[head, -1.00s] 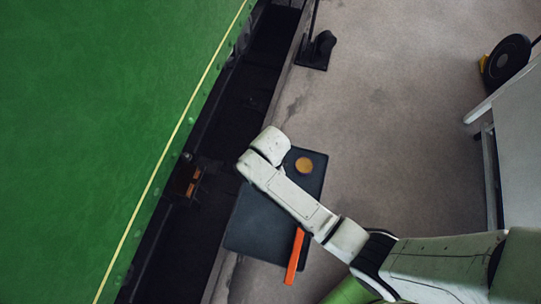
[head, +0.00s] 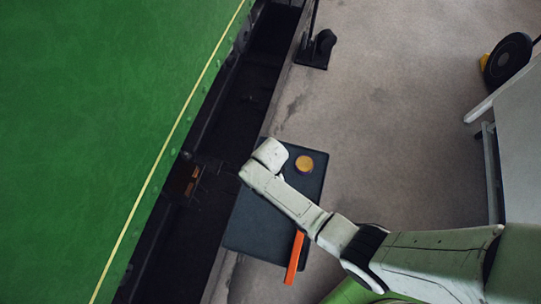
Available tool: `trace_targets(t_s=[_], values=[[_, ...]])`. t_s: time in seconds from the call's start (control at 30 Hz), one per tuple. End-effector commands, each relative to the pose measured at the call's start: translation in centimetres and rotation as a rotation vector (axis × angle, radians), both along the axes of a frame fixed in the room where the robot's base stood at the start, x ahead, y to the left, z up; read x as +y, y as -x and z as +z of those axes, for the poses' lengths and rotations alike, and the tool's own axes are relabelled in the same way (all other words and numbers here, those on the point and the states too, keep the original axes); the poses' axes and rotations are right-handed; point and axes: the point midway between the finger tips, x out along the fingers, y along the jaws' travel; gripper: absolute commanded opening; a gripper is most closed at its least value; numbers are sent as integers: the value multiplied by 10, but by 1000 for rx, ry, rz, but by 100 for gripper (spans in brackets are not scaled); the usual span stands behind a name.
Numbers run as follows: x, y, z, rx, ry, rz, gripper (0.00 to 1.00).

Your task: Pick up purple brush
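No purple brush can be made out for certain. A small round thing (head: 304,164) with a tan top and a dark, perhaps purple, rim sits on a dark flat tray or tabletop (head: 258,228); it may be the brush seen from above. My arm reaches in from the lower right, and its white end (head: 268,157) hangs over the dark surface, to the left of the round thing and apart from it in the picture. My gripper's fingers are hidden beneath the arm's end.
An orange bar (head: 294,257) lies along the dark surface's lower right edge, partly under my arm. A dark gap separates the platform from the green tram side (head: 95,110). A black stand (head: 316,50) is at the top, a white table (head: 510,140) at right. Grey floor (head: 400,120) between is clear.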

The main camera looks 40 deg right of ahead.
Motion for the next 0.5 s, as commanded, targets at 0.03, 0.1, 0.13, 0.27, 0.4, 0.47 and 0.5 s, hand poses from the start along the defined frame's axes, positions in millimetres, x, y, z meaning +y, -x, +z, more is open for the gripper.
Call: trace_targets(t_s=[0.03,0.1,0.13,0.27,0.4,0.47,0.5], values=[[0,0,0,0,0,0,51],[0,0,0,0,0,0,45],[0,0,0,0,0,0,42],[0,0,0,0,0,0,29],[0,0,0,0,0,0,16],[0,0,0,0,0,0,10],[0,0,0,0,0,0,6]])
